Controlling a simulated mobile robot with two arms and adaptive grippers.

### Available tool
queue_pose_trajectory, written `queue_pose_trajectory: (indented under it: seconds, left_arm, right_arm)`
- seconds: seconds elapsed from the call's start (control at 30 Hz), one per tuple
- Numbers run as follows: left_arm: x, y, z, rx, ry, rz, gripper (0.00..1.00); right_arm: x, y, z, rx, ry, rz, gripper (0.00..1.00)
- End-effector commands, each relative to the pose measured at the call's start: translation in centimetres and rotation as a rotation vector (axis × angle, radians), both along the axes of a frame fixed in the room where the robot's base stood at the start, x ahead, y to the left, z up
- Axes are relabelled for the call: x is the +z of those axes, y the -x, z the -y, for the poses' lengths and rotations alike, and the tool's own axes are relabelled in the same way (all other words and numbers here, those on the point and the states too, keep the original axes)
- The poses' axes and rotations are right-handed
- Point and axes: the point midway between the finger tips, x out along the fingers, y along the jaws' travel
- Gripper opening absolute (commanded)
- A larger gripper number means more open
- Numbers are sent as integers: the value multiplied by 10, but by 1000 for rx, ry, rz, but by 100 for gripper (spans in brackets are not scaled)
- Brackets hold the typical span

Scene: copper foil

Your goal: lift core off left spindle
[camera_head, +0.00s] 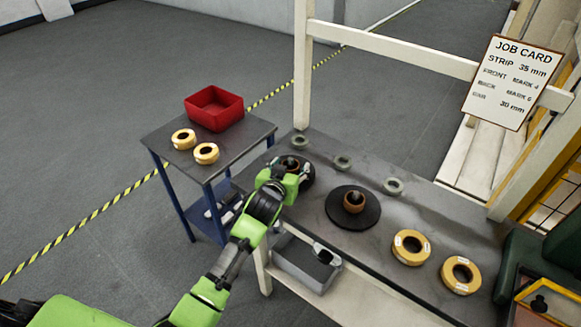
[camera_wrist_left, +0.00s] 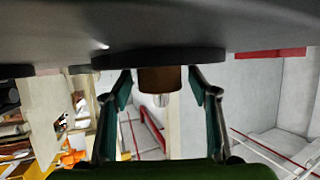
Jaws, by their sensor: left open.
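The left spindle has a dark round plate (camera_head: 309,181) on the bench. Its brown core (camera_head: 290,162) is partly hidden by my left gripper (camera_head: 291,170). In the left wrist view, the scene is upside down. The brown core (camera_wrist_left: 160,79) sits against the dark plate (camera_wrist_left: 160,57), with a pale spindle tip (camera_wrist_left: 161,99) showing past it. My left gripper (camera_wrist_left: 161,84) is open there, with a teal finger on each side of the core and visible gaps to it. My right gripper is not in view.
A second spindle plate (camera_head: 340,212) holds another brown core (camera_head: 353,201). Yellow rolls (camera_head: 410,247) lie at the bench's right, and small grey rings (camera_head: 342,162) along its back. A side cart (camera_head: 232,152) carries a red bin (camera_head: 214,107) and two yellow rolls (camera_head: 206,153).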

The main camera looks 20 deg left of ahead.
Motion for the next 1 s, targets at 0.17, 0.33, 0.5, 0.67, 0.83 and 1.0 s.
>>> queue_pose_trajectory:
  seconds: [0.17,0.33,0.5,0.67,0.83,1.0]
  left_arm:
    - [0,0,0,0,0,0,50]
    - [0,0,0,0,0,0,25]
    - [0,0,0,0,0,0,25]
    - [4,0,0,0,0,2,25]
    - [31,0,0,-1,1,6,25]
    - [66,-1,0,-1,1,7,25]
  right_arm:
    - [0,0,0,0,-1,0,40]
    - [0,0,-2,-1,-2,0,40]
    - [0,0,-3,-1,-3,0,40]
    - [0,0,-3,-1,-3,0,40]
    - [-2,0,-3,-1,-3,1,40]
    - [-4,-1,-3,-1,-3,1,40]
